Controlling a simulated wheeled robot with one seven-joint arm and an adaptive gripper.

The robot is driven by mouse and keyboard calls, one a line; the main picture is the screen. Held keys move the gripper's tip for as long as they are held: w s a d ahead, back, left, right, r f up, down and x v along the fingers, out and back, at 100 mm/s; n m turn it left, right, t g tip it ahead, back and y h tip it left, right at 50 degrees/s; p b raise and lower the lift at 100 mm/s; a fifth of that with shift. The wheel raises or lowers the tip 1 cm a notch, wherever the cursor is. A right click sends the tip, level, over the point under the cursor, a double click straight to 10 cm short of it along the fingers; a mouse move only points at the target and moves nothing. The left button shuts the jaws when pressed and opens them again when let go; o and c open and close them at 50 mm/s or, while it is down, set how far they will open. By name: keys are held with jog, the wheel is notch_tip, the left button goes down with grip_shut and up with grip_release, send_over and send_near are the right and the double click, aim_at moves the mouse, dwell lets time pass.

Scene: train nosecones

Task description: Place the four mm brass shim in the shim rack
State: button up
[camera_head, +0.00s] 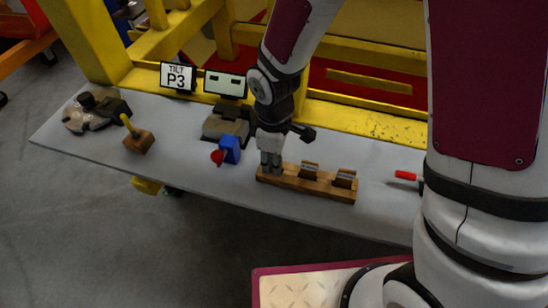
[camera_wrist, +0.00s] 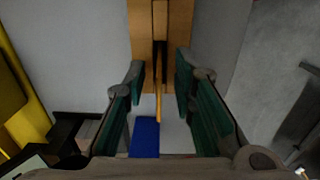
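The wooden shim rack (camera_head: 318,187) lies near the table's front edge. Its end shows at the top of the wrist view (camera_wrist: 180,25). My gripper (camera_head: 270,168) points down at the rack's left end. In the wrist view, my gripper's green-padded fingers (camera_wrist: 160,84) are apart. A thin, brass-coloured strip (camera_wrist: 158,98), seemingly the shim, is edge-on between them, with a gap on each side. It lines up with the rack's dark middle slot; I cannot tell how deep it sits. In the head view, my gripper hides it. Its thickness is not readable.
A blue block (camera_head: 230,149) with a red knob stands just left of the rack; it also shows in the wrist view (camera_wrist: 145,135). Two labelled pieces (camera_head: 309,170) stand on the rack. A wooden block with a yellow handle (camera_head: 138,138) is farther left. Red-tipped tool (camera_head: 405,175) lies right.

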jog(key=shift+r, duration=0.1)
notch_tip(320, 180, up, 12)
jog(key=s+d+r+m+t, duration=0.5)
jog(key=s+d+r+m, duration=0.7)
jog(key=d+r+m, duration=0.2)
notch_tip(320, 180, up, 2)
jog(key=shift+s+d+r, duration=0.2)
jog(key=shift+d+r, duration=0.05)
jog(key=shift+d, duration=0.85)
